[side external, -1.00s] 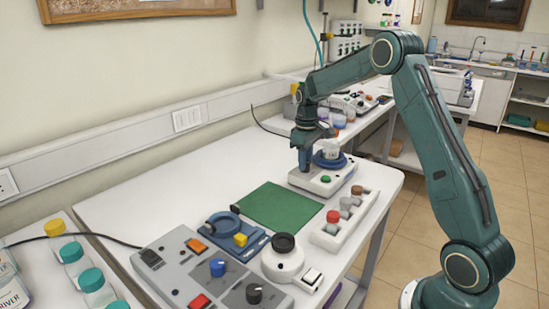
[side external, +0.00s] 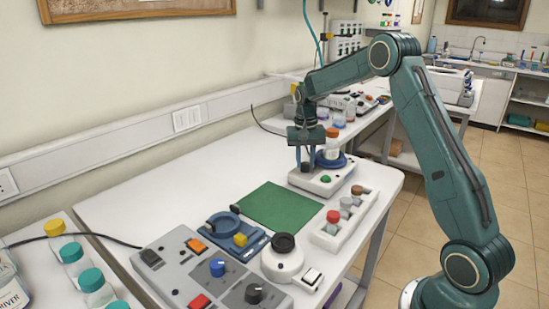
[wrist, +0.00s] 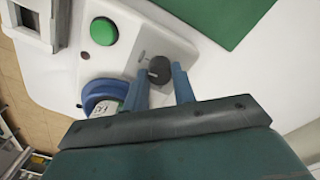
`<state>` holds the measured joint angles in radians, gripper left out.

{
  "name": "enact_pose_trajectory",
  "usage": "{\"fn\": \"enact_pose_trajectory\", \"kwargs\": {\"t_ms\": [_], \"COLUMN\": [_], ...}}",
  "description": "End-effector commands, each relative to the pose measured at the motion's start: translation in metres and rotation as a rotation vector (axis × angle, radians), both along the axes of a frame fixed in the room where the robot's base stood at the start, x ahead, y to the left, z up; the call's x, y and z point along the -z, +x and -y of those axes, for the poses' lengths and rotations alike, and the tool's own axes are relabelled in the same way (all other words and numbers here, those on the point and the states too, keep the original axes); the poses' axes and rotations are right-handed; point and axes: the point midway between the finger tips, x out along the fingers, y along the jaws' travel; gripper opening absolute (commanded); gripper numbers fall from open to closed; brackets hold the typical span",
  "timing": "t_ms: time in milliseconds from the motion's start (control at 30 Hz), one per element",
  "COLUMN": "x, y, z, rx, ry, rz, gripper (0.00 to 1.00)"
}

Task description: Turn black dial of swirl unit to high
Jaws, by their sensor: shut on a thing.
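The swirl unit (side external: 327,186) is a pale low box at the far end of the white table, with a blue round platform, a green button (side external: 325,179) and a black dial (side external: 306,167). My gripper (side external: 306,163) points down at the dial. In the wrist view the dial (wrist: 160,69) sits between the two blue fingertips of my gripper (wrist: 161,72), which are shut on it. Small marks show on the panel beside the dial; the setting is too small to read. An orange-capped bottle (side external: 332,142) stands on the blue platform.
A green mat (side external: 283,207) lies nearer the camera. A white rack (side external: 345,222) with several capped vials stands right of it.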

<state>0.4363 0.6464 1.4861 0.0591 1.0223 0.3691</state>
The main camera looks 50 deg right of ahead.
Motion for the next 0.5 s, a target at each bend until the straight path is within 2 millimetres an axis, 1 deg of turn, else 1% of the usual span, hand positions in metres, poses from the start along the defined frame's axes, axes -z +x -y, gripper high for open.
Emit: {"fn": "enact_pose_trajectory", "kwargs": {"t_ms": [200, 500], "x": [-0.0015, -0.0015], "y": [0.0005, 0.0006], "z": [0.0005, 0.0006], "rx": [0.102, 0.144], "ry": [-0.001, -0.002], "rz": [0.002, 0.003], "gripper": [0.03, 0.03]}}
